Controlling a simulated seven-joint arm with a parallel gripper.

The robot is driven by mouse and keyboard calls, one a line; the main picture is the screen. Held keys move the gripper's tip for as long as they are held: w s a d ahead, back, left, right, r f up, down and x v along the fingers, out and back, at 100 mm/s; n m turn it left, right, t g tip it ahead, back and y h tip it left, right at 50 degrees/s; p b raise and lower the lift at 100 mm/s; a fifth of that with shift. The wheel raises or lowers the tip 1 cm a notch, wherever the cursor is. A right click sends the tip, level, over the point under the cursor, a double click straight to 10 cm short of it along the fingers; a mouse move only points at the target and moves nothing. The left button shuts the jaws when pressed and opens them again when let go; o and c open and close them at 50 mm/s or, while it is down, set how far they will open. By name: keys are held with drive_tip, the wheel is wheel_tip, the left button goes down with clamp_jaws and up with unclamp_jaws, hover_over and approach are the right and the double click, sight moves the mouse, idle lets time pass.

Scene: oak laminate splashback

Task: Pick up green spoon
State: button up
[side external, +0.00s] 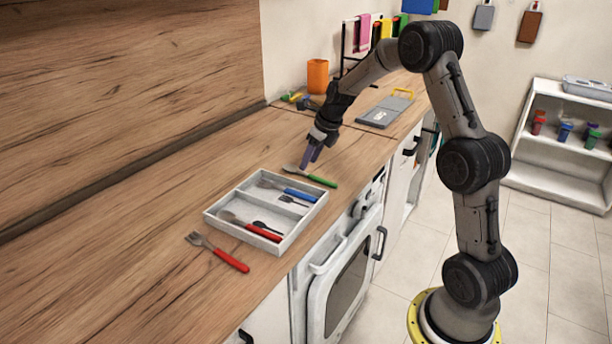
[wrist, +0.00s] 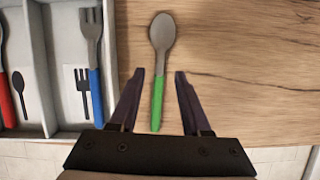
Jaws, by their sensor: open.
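The green spoon (side external: 322,181) lies on the wooden counter just right of the cutlery tray in the side view. It has a grey metal bowl and a green handle. In the wrist view the spoon (wrist: 158,88) lies with its bowl at the top and its handle between my fingers. My gripper (side external: 306,168) is above the counter by the spoon, fingers pointing down. In the wrist view my gripper (wrist: 159,75) is open and empty, one finger on each side of the handle, touching neither side visibly. Its exact height above the counter is hard to tell.
The white cutlery tray (side external: 213,214) stands close by, holding a blue-handled fork (wrist: 93,70) and red-handled cutlery (side external: 258,231). A grey board (side external: 385,112) and orange cup (side external: 317,76) stand farther back. Counter right of the spoon is clear in the wrist view.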

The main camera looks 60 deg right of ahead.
sight(305, 173)
drive_tip(key=shift+x, duration=1.8)
drive_tip(key=shift+s, duration=0.15)
clamp_jaws()
